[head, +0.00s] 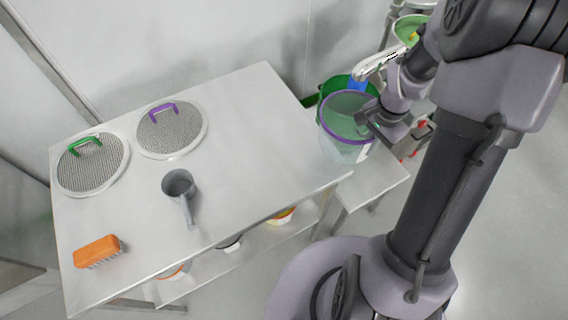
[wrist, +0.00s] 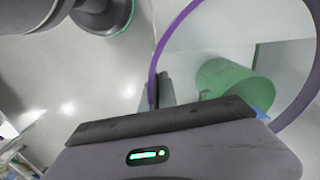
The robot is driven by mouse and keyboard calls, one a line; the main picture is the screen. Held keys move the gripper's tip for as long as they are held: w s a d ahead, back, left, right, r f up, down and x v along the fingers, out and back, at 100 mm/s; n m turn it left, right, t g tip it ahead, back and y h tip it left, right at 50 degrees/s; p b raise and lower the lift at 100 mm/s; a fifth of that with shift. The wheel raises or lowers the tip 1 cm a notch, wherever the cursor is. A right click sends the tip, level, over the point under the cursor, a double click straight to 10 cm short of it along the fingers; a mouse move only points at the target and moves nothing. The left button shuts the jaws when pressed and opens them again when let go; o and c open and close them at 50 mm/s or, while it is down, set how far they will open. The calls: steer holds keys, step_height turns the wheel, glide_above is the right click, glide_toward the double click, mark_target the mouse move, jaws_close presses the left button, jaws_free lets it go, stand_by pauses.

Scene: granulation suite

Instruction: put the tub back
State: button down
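The tub (head: 345,148) is clear with a purple rim, and it is roughly upright at the right end of the steel table. My gripper (head: 366,120) is at the right side of its rim. In the wrist view the purple rim (wrist: 168,45) runs down between the fingers of my gripper (wrist: 156,92), which look shut on it. The tub looks empty, with a green bucket showing through its wall. The tub's base overlaps the table end and a lower bench (head: 375,182); I cannot tell whether it touches either.
The steel table (head: 245,130) holds two mesh sieves, one with a green handle (head: 92,165) and one with a purple handle (head: 170,132), a grey scoop (head: 180,184) and an orange brush (head: 98,250). A green bucket (head: 328,88) stands behind the tub. Containers sit on the shelf below.

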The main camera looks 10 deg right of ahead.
steer(key=shift+m, duration=0.6)
steer(key=shift+s+a+f+b, duration=0.15)
steer(key=shift+a+f+b, duration=0.7)
steer(key=shift+a, duration=1.6)
steer(key=shift+s+a+f+b, duration=0.15)
steer(key=shift+a+f+b, duration=0.7)
steer(key=shift+a, duration=1.6)
steer(key=shift+s+a+f+b, duration=0.15)
steer(key=shift+a+f+b, duration=0.7)
steer(key=shift+a, duration=1.6)
steer(key=shift+f+b, duration=0.2)
steer(key=shift+b, duration=0.1)
steer(key=c, duration=1.7)
jaws_free()
steer(key=shift+r, duration=0.1)
